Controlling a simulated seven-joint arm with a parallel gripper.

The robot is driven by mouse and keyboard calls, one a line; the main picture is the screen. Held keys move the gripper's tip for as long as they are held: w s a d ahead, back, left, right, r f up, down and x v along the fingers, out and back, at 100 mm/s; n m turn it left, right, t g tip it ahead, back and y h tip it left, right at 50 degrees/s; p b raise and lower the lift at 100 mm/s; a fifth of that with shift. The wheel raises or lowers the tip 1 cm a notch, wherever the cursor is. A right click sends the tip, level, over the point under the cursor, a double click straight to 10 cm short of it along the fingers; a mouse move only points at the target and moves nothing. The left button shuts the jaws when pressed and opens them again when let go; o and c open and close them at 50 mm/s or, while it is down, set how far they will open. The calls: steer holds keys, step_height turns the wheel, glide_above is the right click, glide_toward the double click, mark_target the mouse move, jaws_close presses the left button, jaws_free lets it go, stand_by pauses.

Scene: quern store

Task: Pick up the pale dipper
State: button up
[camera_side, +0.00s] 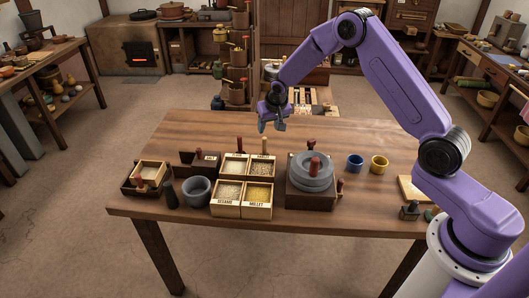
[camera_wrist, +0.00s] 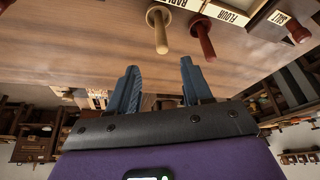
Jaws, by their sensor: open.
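The pale dipper (camera_side: 265,146) shows as a light wooden handle standing up at the back right bin of the grain bins; its lower end is hidden. In the wrist view its pale handle (camera_wrist: 160,32) ends in a round knob, beyond the fingertips and apart from them. My gripper (camera_side: 272,128) hangs above the table's back part, behind the bins. In the wrist view my gripper (camera_wrist: 158,76) is open, with nothing between the fingers.
Sesame (camera_side: 227,210) and millet (camera_side: 257,211) bins stand in front. A grey mortar (camera_side: 196,190) and salt box (camera_side: 187,170) stand left. The table's back left is clear.

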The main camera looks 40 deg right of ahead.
mark_target(266, 138)
steer(key=x, duration=0.7)
steer(key=shift+f, duration=0.25)
steer(key=shift+a+x, duration=0.1)
steer(key=shift+x, duration=1.2)
steer(key=shift+a+x, duration=0.15)
steer(key=shift+x, duration=1.2)
steer(key=shift+s+f, duration=0.1)
steer(key=shift+s, duration=0.1)
jaws_close()
